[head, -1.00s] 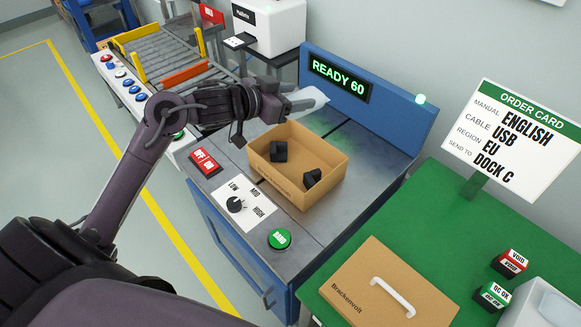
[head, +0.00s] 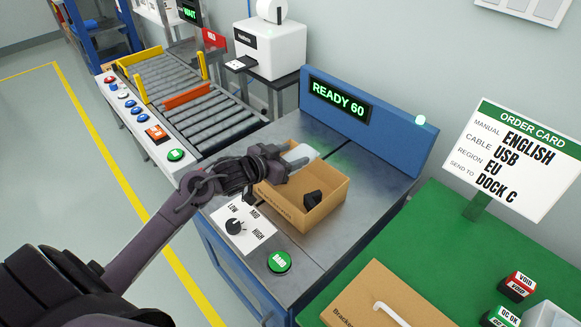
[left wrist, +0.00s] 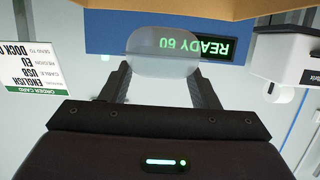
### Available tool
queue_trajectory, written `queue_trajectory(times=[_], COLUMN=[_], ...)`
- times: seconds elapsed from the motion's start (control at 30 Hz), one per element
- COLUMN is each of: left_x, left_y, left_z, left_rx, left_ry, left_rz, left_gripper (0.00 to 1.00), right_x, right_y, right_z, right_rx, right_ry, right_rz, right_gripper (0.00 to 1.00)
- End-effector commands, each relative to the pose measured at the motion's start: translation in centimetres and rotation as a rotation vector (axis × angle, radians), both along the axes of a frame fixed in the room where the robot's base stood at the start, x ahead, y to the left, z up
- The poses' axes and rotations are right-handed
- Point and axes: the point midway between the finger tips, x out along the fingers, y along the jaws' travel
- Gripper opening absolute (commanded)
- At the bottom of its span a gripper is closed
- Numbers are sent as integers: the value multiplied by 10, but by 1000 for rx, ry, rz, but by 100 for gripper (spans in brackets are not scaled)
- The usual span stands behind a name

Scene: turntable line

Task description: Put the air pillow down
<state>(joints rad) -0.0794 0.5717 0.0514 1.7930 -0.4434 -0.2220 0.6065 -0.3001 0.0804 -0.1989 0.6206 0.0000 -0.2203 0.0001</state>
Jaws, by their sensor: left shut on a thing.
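My left gripper (head: 285,161) is shut on the air pillow (head: 300,153), a pale, translucent cushion. It holds the pillow over the back-left part of the open cardboard box (head: 322,215), near rim height; I cannot tell whether the pillow touches the box. In the left wrist view the pillow (left wrist: 162,52) shows between the two fingers (left wrist: 162,85). A black piece (head: 312,198) lies in the box; my gripper and arm hide the box's left part. My right gripper is not in view.
The box stands on a grey machine top before a "READY 60" display (head: 338,100). A dial panel (head: 240,228) and green button (head: 279,262) are in front. A green table (head: 400,240) with an order card (head: 520,150) is right, a roller conveyor (head: 200,110) back left.

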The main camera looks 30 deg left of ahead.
Motion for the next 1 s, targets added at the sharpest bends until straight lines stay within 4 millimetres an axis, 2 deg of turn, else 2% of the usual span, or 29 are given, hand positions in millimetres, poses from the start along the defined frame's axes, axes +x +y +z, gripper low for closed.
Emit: queue_trajectory(times=[0.33, 1.0], left_x=[0, 0], left_y=[0, 0], left_z=[-42, -55], left_rx=[-1, 0], left_ry=[1, 0], left_rz=[0, 0], left_gripper=[34, 34], right_x=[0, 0], right_y=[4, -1], right_z=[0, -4], right_rx=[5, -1], right_ry=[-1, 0], right_rz=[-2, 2], right_gripper=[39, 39])
